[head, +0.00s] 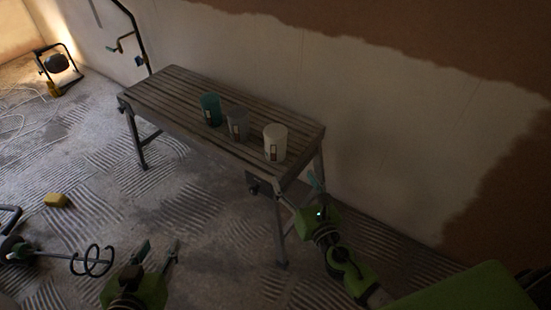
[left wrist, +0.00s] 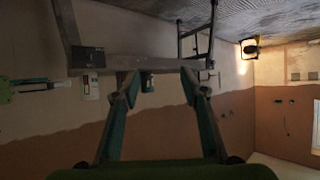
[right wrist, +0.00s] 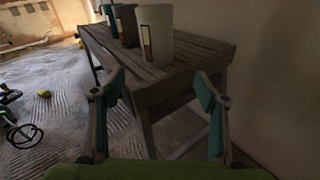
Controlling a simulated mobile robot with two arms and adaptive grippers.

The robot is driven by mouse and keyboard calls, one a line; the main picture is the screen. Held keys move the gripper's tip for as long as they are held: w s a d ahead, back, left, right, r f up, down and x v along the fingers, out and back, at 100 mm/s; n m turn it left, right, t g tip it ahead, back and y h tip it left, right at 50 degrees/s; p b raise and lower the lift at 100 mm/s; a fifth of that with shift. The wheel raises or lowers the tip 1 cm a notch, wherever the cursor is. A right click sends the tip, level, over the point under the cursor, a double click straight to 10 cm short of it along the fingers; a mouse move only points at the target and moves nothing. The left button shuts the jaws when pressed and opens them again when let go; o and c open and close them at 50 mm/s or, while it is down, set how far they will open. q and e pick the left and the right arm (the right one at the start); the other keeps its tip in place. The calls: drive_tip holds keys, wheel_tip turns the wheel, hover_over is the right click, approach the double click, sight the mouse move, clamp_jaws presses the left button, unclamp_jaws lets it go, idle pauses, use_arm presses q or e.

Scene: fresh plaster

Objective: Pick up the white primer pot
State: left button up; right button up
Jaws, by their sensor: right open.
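The white primer pot (head: 275,142) stands upright on the right end of a slatted wooden bench (head: 170,90). It has a small red-and-white label. The right wrist view shows the pot (right wrist: 158,38) above and beyond the fingers, near the bench corner. My right gripper (head: 300,187) is open and empty, just off the bench's right end and apart from the pot. It also shows in the right wrist view (right wrist: 158,88). My left gripper (head: 157,250) is open and empty, low in front of the bench; the left wrist view shows its spread fingers (left wrist: 160,82).
A grey pot (head: 238,124) and a teal pot (head: 210,109) stand in a row left of the white pot. A part-plastered wall rises behind the bench. A yellow item (head: 57,200), a wire whisk (head: 98,262) and a work lamp (head: 58,65) are on the floor.

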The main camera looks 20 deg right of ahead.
sight(279, 151)
drive_tip(key=shift+n+t, duration=0.4)
drive_tip(key=shift+n, duration=0.5)
drive_tip(key=w, duration=0.2)
drive_tip(key=w+r, duration=0.1)
drive_tip(key=w, duration=0.2)
drive_tip(key=w+a+r, duration=0.1)
drive_tip(key=w, duration=0.1)
drive_tip(key=shift+w+a+r, duration=0.1)
drive_tip(key=shift+w+r, duration=0.15)
drive_tip(key=shift+w, duration=1.1)
drive_tip(key=w, duration=0.3)
drive_tip(key=shift+w+b, duration=0.3)
drive_tip(key=shift+w, duration=0.45)
use_arm(q)
drive_tip(key=r, duration=0.2)
drive_tip(key=r+t, duration=0.1)
drive_tip(key=shift+w+d+r+h, duration=0.2)
drive_tip(key=shift+w+r+h, duration=0.1)
drive_tip(key=shift+r, duration=0.05)
use_arm(e)
drive_tip(key=shift+r, duration=0.1)
drive_tip(key=c, duration=1.6)
